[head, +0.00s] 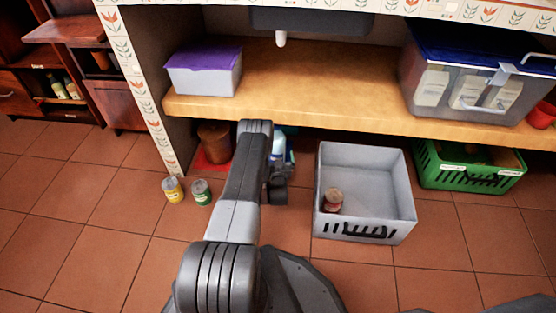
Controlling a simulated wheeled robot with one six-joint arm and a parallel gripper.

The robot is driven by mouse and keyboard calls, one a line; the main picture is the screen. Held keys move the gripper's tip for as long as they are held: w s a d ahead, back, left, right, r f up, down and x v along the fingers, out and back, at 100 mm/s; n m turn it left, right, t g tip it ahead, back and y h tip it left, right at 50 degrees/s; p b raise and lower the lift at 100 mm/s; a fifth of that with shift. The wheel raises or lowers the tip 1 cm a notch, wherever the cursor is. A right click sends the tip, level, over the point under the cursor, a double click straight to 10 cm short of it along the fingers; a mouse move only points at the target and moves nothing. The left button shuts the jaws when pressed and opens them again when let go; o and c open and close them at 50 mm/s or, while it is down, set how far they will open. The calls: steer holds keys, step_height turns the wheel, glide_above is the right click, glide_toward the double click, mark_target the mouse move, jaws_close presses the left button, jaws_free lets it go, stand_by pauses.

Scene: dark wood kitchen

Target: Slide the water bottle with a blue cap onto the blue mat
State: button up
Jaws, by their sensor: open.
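A white and light-blue thing (278,143) shows behind my arm, under the low shelf. It may be the water bottle, but my arm hides much of it and I cannot make out a cap. A small blue patch (290,157) shows beside it, perhaps part of the blue mat. My gripper (277,184) is partly in view as a dark shape at the end of my arm, just in front of the white and blue thing. It is open. Its fingertips are hidden, and I cannot tell whether it touches anything.
A brown pot (214,143) stands on a red mat (205,166) at left. A yellow can (173,190) and a green can (201,192) stand before it. A grey crate (394,222) holding a can stands right; a green crate (465,178) is beyond. The wooden shelf (330,95) overhangs.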

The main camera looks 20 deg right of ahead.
mark_target(277, 147)
steer(key=shift+p+v, duration=0.45)
steer(key=shift+v, duration=1.8)
steer(key=b+x, duration=0.5)
steer(key=x, duration=0.7)
steer(key=shift+w+d+f, duration=0.1)
steer(key=shift+w, duration=0.2)
steer(key=shift+w+d, duration=0.25)
steer(key=shift+w, duration=0.4)
